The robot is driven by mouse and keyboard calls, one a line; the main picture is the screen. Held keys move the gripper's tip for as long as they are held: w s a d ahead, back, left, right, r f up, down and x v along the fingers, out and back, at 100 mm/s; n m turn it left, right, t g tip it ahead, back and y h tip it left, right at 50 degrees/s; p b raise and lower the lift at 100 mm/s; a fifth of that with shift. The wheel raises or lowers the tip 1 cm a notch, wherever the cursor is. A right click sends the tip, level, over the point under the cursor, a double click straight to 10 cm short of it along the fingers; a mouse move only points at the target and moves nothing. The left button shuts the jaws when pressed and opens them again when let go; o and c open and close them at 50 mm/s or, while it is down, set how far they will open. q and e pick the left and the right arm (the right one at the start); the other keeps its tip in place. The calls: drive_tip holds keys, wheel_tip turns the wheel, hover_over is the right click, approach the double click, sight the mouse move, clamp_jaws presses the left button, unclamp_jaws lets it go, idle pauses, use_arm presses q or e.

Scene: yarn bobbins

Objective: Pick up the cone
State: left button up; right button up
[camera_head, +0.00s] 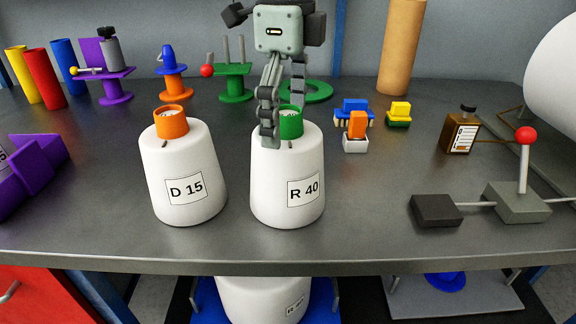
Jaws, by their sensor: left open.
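Two white yarn cones stand upright on the grey table. The cone labelled "D 15" (183,185) has an orange top (171,122). The cone labelled "R 40" (286,185) to its right has a green top (290,124). My left gripper (281,115) points down over the "R 40" cone with its fingers open. One finger is in front of the left side of the green top; the other goes down behind or beside it and its tip is hidden. I cannot tell whether either finger touches the cone. My right gripper is not in view.
Coloured tubes (43,78) and purple (115,72) and green (234,83) stands are at the back. Small coloured blocks (356,128), a brown bottle (461,132) and a red-knobbed lever (524,165) are to the right. Another white cone (262,300) is below the front edge.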

sight(287, 137)
use_arm(q)
drive_tip(key=shift+d+f, duration=0.1)
drive_tip(key=shift+f, duration=1.45)
drive_tip(key=shift+c, duration=0.5)
drive_tip(key=shift+r, duration=0.1)
drive_tip(key=c, duration=1.5)
